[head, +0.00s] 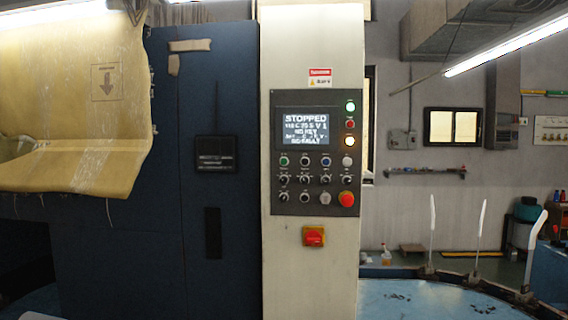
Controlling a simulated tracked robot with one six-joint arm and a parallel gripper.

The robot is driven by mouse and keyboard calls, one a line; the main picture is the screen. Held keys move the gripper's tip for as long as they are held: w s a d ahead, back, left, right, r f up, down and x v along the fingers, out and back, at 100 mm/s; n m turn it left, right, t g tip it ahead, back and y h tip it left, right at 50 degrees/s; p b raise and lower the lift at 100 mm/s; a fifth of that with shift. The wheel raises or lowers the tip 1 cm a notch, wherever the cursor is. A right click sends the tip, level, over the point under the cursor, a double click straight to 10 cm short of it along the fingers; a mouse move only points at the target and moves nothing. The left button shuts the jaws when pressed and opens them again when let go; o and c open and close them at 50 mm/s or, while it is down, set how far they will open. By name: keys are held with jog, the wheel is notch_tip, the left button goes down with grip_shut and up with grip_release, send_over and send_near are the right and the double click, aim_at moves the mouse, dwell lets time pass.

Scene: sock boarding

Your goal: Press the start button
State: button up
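The control panel (291,214) is a dark plate on the cream machine column, right of centre in the head view. Its screen (303,126) reads "STOPPED", with smaller lines that seem to say "NO KEY" and "NO FAULT". A green button (284,161) is at the left end of the top row under the screen; its label is too small to read, so I cannot confirm it is the start button. A red mushroom button (346,199) is at lower right. My gripper is not in view.
A red-and-yellow switch (314,236) sits below the panel. A blue cabinet (222,240) and a hanging yellow sheet (75,110) are at left. A blue round table (430,301) with upright white sock forms (480,228) is at right. Space before the panel looks clear.

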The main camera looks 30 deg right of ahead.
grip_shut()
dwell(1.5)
